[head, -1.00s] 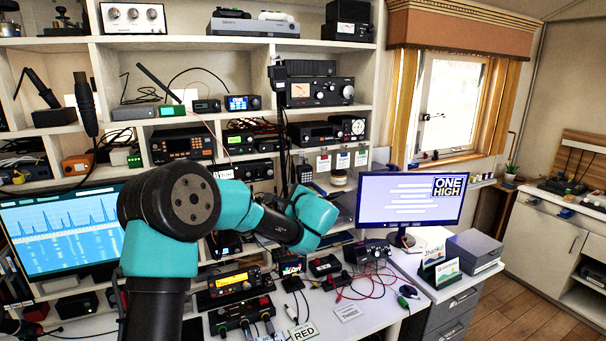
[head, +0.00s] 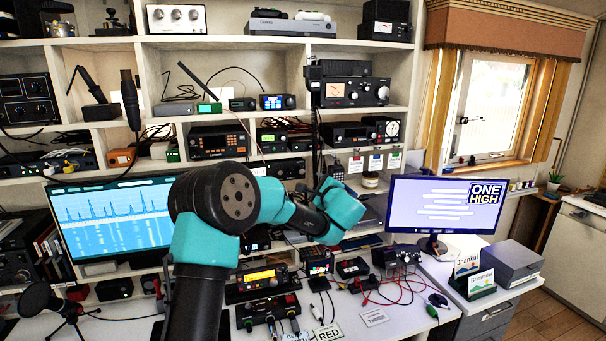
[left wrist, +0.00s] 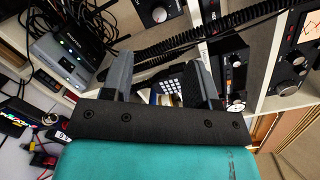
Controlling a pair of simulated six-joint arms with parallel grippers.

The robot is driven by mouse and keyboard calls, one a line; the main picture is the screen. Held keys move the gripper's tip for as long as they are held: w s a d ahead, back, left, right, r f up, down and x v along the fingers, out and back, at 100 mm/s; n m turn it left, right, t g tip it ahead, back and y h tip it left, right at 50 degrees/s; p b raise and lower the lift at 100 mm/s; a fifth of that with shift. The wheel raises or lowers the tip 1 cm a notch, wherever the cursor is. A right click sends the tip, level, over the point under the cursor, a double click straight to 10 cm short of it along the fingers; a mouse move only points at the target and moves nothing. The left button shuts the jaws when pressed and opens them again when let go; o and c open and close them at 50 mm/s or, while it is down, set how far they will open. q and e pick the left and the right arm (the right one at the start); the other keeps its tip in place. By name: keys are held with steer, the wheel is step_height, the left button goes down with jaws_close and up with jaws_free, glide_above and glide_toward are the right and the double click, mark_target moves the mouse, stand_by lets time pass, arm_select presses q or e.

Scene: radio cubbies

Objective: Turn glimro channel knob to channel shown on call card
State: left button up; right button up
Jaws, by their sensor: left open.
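My left arm crosses the middle of the head view, and its teal wrist (head: 341,209) is in front of the shelves. The left gripper (left wrist: 163,84) is open and empty in the left wrist view, with its two grey fingers apart. A dark keypad device shows between and beyond the fingers. No label reading Glimro is legible, so I cannot tell which knob is the channel knob. On the desk lie cards reading THREE (head: 375,317) and RED (head: 328,332). A monitor (head: 443,206) shows ONE HIGH. My right gripper is not in view.
Shelves of radios fill the back wall. A radio with a yellow display (head: 262,280) stands on the desk above a black switch box (head: 268,311). Red and black leads spread around a small black box (head: 396,256). A grey drawer box (head: 512,264) stands at the right.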

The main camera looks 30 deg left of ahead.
mark_target(302, 172)
arm_select(q)
steer(key=x, duration=1.2)
steer(key=shift+w+a, duration=0.15)
steer(key=shift+w, duration=0.05)
steer(key=c, duration=0.9)
